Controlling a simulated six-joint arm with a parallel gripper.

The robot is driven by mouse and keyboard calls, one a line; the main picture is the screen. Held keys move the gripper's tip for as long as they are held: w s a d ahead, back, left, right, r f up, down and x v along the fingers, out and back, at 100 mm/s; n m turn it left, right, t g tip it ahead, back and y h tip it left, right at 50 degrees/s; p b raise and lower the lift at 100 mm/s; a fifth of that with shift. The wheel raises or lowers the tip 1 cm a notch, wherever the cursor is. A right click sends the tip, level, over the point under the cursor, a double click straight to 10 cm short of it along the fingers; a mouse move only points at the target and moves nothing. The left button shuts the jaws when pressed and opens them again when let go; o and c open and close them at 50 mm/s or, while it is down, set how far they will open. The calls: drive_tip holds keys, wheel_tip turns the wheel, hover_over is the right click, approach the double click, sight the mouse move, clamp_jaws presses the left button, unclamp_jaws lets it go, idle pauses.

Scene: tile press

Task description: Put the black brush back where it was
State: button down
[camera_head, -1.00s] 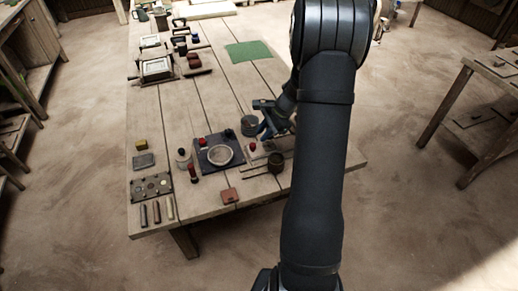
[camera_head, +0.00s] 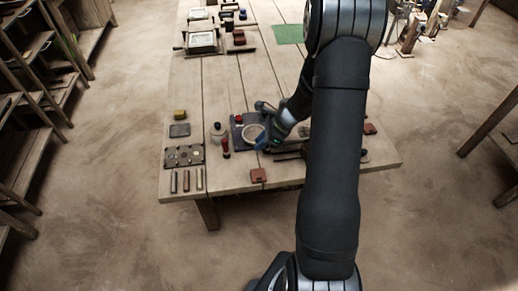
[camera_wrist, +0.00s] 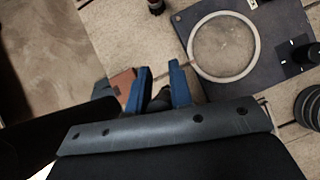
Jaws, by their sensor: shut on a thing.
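My gripper (camera_head: 264,142) is over the near part of the table, close to the round pale-rimmed dish (camera_head: 253,133) on the dark plate. In the wrist view my gripper's two blue fingers (camera_wrist: 160,88) stand a small gap apart, with a dark thing (camera_wrist: 160,100) between them, mostly hidden by the wrist edge. I take it for the black brush, but its shape cannot be made out. The dish (camera_wrist: 224,78) and plate lie to the right of the fingers in that view. A reddish tile (camera_wrist: 122,82) lies just left of the fingers.
Farther left are a yellow block (camera_head: 180,115), a grey block (camera_head: 180,130) and a dark tray (camera_head: 171,155). A dark ridged cylinder (camera_wrist: 309,108) is at the wrist view's right edge.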

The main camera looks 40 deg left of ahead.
drive_tip(key=shift+s+a+f, duration=0.1)
drive_tip(key=shift+a+f, duration=0.25)
drive_tip(key=shift+f, duration=1.85)
drive_tip(key=shift+f, duration=0.15)
drive_tip(key=c, duration=1.6)
unclamp_jaws()
drive_tip(key=shift+o, duration=0.2)
drive_tip(key=shift+d+r, duration=0.15)
drive_tip(key=shift+r, duration=0.25)
drive_tip(key=v, duration=1.1)
drive_tip(key=shift+r, duration=0.2)
